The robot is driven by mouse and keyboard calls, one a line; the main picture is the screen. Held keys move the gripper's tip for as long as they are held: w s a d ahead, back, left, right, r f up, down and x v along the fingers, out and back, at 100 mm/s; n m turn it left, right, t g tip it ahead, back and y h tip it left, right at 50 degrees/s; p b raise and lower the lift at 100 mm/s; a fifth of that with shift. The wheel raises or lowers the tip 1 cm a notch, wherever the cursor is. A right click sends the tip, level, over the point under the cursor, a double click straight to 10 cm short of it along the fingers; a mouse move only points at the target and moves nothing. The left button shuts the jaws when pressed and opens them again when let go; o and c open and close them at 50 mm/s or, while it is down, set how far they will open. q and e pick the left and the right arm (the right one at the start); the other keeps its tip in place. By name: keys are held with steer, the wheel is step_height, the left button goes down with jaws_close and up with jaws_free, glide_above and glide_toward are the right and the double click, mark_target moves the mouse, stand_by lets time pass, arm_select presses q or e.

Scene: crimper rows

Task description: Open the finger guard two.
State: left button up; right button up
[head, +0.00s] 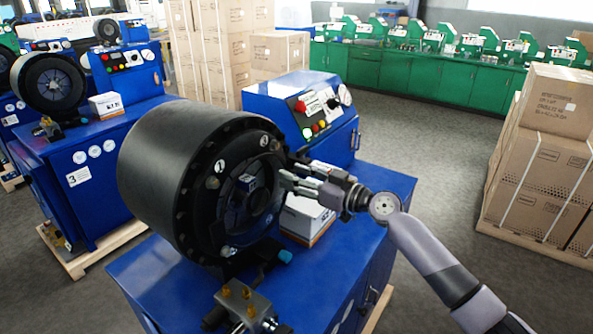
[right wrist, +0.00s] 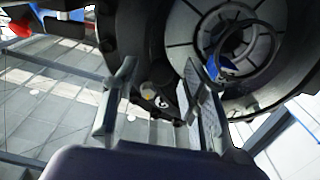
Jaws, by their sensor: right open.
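The nearest blue crimper carries a big black round head (head: 165,165). Its front face has a dark die opening (head: 248,195) with round numbered marks (head: 220,166) on the rim; I cannot read each digit surely. No finger guard stands out clearly in the head view. My right gripper (head: 284,180) is open at the right side of this face. In the right wrist view its two fingers (right wrist: 160,105) are apart, with a small pale round part and a dark piece of the head seen between them. The die ring (right wrist: 245,50) shows beyond the right finger. I cannot tell whether anything is touched.
A control panel (head: 318,108) rises at the back. A brass-topped fitting (head: 240,300) is at the front. Cartons (head: 540,160) stack at the right, with open grey floor between.

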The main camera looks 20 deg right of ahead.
steer(key=shift+c, duration=0.5)
jaws_close()
stand_by(0.5)
